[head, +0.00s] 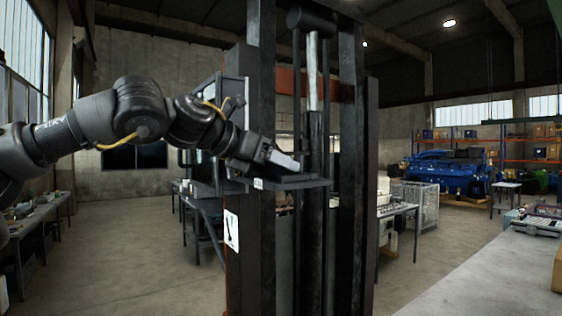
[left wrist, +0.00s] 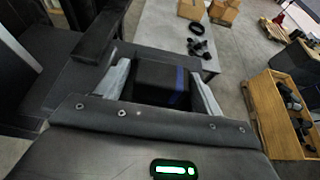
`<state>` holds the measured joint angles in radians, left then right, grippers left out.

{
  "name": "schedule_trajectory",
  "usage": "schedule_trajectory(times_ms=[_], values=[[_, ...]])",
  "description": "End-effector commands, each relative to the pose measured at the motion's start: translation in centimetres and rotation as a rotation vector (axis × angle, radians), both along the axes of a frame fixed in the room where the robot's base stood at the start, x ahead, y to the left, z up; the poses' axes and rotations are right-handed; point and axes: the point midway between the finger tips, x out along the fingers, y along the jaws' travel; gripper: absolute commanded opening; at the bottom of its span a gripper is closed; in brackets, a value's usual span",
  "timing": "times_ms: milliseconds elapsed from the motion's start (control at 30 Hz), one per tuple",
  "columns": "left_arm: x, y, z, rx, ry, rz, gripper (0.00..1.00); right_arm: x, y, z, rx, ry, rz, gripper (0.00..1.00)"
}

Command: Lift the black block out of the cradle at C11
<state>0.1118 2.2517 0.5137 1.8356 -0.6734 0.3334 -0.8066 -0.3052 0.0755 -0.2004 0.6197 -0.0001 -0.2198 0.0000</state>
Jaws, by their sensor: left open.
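My left gripper (head: 284,160) comes in from the left at a dark flat plate (head: 305,184) on the tall black column frame. In the left wrist view its two pale fingers stand apart, with the black block (left wrist: 152,78) between them. The block is dark with a blue stripe on its right part. I cannot tell whether either finger touches it. The block's lower part is hidden by the gripper body, and the cradle under it is not clearly seen. A small white tag (head: 257,184) sits on the plate's edge, too small to read. My right gripper is not in view.
Tall black posts (head: 351,180) rise close beside the gripper. A grey bench (head: 480,270) lies at the right. In the left wrist view, black parts (left wrist: 199,46) lie on a grey surface and a wooden crate (left wrist: 272,115) stands at the right. Open floor (head: 150,250) shows at the left.

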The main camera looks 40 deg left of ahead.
Motion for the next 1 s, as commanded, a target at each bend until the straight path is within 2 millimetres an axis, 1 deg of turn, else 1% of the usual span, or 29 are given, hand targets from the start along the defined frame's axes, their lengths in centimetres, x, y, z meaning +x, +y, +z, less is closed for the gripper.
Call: schedule_trajectory(times_ms=[200, 400, 467, 500, 700, 833, 1000], values=[[0.0, -0.1, -0.1, 0.0, -0.002, 0.0, 0.67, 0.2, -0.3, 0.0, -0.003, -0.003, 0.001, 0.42], [0.0, 0.0, 0.0, 0.001, -0.001, 0.0, 0.41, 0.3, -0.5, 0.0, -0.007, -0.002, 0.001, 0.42], [0.0, 0.0, 0.0, 0.001, -0.001, 0.0, 0.33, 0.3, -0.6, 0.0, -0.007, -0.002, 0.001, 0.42], [0.0, 0.0, 0.0, 0.0, -0.002, 0.0, 0.31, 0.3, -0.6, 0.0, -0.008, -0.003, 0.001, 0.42], [0.0, 0.0, 0.0, 0.001, -0.001, 0.001, 0.31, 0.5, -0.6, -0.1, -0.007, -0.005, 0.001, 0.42], [0.1, 0.0, 0.2, 0.002, -0.002, 0.001, 0.31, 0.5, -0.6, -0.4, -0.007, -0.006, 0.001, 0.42], [0.0, 0.0, 1.5, 0.003, -0.004, 0.003, 0.31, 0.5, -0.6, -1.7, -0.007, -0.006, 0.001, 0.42]])
